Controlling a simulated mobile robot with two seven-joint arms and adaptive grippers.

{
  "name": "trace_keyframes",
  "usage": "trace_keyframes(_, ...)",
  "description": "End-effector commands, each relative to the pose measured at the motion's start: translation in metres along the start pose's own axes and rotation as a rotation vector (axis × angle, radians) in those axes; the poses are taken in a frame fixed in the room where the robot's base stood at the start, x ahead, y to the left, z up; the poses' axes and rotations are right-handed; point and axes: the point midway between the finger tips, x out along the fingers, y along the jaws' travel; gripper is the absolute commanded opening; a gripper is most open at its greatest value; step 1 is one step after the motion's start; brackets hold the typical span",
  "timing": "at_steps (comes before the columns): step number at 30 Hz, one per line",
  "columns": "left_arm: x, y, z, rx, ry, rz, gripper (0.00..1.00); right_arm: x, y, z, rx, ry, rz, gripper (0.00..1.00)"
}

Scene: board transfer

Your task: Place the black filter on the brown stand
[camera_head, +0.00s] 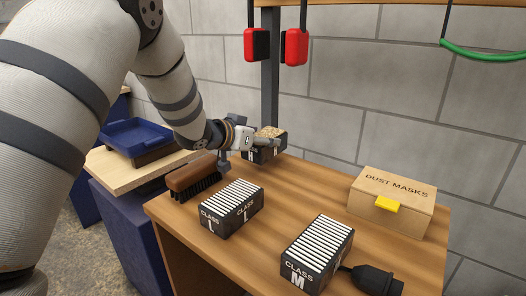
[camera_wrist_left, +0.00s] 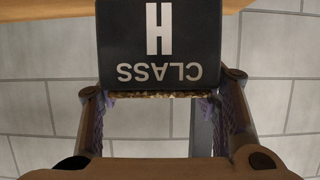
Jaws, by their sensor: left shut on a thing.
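My left gripper (camera_head: 258,142) is shut on a black filter (camera_head: 262,155) marked H, with a tan, grainy top, at the back left of the wooden table. In the left wrist view the filter (camera_wrist_left: 160,40) shows its CLASS H label upside down, with the gripper's fingers (camera_wrist_left: 160,96) at its two sides. I cannot tell whether its base touches the table. A dark brown stand-like block (camera_head: 154,154) shows under a blue tray (camera_head: 135,136) on the left bench. My right gripper is not in view.
On the table (camera_head: 235,262) are a CLASS L filter (camera_head: 232,208), a CLASS M filter (camera_head: 318,254), a brown brush (camera_head: 193,177), a black plug (camera_head: 374,280) and a DUST MASKS box (camera_head: 392,203). Red ear defenders (camera_head: 296,46) hang above. The table's middle is clear.

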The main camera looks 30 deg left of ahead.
Motion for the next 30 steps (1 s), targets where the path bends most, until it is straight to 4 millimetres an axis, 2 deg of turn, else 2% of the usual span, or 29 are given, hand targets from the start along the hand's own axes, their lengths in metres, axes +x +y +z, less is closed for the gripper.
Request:
trace_keyframes(1, 0.006, -0.005, 0.008, -0.001, -0.004, -0.001, 0.25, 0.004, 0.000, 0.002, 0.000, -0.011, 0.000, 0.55)
trace_keyframes(5, 0.015, -0.004, 0.032, -0.002, -0.006, -0.001, 0.25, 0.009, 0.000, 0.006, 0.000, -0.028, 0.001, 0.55)
trace_keyframes(17, 0.015, -0.003, 0.034, -0.002, 0.004, -0.001, 0.25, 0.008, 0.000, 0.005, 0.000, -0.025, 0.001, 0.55)
trace_keyframes(18, 0.015, -0.003, 0.034, -0.002, 0.003, -0.001, 0.61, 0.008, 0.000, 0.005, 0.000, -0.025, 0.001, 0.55)
trace_keyframes(20, 0.015, -0.003, 0.034, -0.001, 0.003, -0.001, 0.74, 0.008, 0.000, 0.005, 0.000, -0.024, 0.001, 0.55)
trace_keyframes(30, 0.015, -0.003, 0.033, 0.000, 0.003, -0.001, 0.76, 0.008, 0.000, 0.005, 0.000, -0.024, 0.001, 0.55)
